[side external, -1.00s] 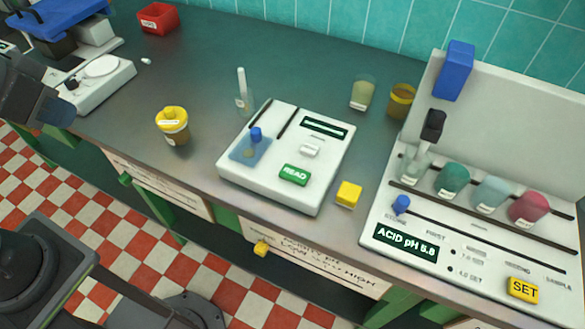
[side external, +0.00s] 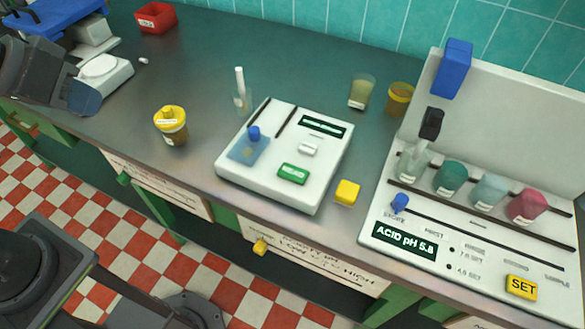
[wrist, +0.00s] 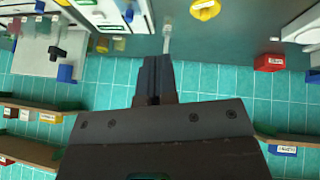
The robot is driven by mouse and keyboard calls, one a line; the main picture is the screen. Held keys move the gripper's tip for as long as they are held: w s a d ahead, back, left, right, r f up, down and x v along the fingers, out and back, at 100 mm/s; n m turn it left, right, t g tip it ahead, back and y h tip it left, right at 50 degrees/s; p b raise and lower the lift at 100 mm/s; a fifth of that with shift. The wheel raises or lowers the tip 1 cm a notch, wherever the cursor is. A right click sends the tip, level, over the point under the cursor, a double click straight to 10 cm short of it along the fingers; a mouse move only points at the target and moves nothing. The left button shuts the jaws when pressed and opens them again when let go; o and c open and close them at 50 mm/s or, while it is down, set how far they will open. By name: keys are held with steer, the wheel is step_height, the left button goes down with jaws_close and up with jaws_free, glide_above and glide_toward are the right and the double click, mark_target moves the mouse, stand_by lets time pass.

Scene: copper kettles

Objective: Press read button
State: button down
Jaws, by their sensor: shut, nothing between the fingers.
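The green READ button (side external: 293,173) sits on the front part of a white instrument (side external: 262,187) in the middle of the bench. Its lettering is too blurred to read now. The instrument also has a dark display (side external: 323,126), a small white key and a blue-knobbed flap. My gripper (side external: 88,101) is at the left of the side view, well left of the instrument and beside the white scale. In the wrist view my gripper (wrist: 158,62) shows its two dark fingers together, with nothing between them. The button is not visible in the wrist view.
A yellow-lidded jar (side external: 172,124) and a glass tube with a white rod (side external: 241,92) stand left of the instrument. A yellow cube (side external: 347,192) lies at its right. The pH station (side external: 480,230) with several jars fills the right. A red bin (side external: 155,17) is behind.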

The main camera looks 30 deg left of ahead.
steer(key=w+d+r+n+h, duration=0.2)
steer(key=w+d+n+h, duration=0.25)
steer(key=w+d, duration=0.4)
steer(key=n+t+y, duration=0.2)
steer(key=n+y, duration=0.1)
steer(key=n, duration=1.4)
glide_above(294, 174)
step_height(294, 174, down, 11)
steer(key=shift+r, duration=0.2)
steer(key=shift+m+h, duration=0.25)
steer(key=shift+f, duration=4.4)
steer(key=shift+f, duration=0.15)
steer(key=shift+f, duration=0.25)
